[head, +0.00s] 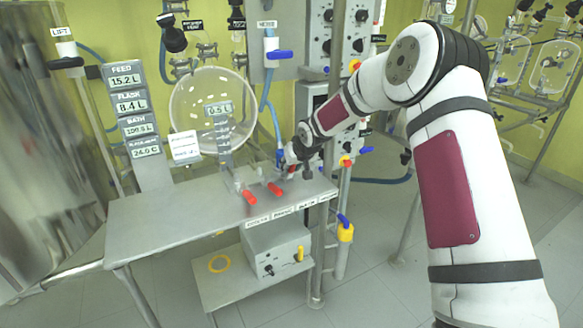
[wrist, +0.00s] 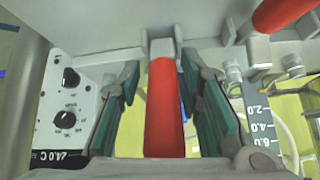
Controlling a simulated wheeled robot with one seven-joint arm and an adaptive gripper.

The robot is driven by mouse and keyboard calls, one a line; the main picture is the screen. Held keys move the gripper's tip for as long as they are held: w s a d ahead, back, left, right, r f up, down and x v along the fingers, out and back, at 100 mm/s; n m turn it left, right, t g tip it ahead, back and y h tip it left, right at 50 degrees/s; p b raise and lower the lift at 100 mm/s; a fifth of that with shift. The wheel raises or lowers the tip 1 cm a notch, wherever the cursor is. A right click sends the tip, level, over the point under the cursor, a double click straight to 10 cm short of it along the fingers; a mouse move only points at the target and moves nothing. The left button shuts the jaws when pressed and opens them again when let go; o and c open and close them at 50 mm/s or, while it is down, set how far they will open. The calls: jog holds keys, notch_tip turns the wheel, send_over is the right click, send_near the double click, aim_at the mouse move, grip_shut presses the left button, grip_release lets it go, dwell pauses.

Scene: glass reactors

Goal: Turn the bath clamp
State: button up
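In the wrist view a red clamp handle (wrist: 163,108) lies lengthwise between the two dark green finger pads of my gripper (wrist: 162,85). A gap shows on each side of the handle, so the gripper is open around it without gripping. In the head view my gripper (head: 307,170) points down at the right end of the grey table (head: 160,222) and hides this handle. Two other red clamp handles, a left one (head: 250,197) and a right one (head: 275,189), stick out towards the table's front edge. The edge labels are too small to read surely, so I cannot confirm which is the bath clamp.
A round glass vessel (head: 213,110) stands behind the table. A display post (head: 138,125) with FEED, FLASK and BATH readouts is at left. A metal pole (head: 325,235) stands near my gripper. A control box (head: 275,252) sits on the shelf below. The table's left half is clear.

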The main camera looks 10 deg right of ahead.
jog(key=v, duration=1.2)
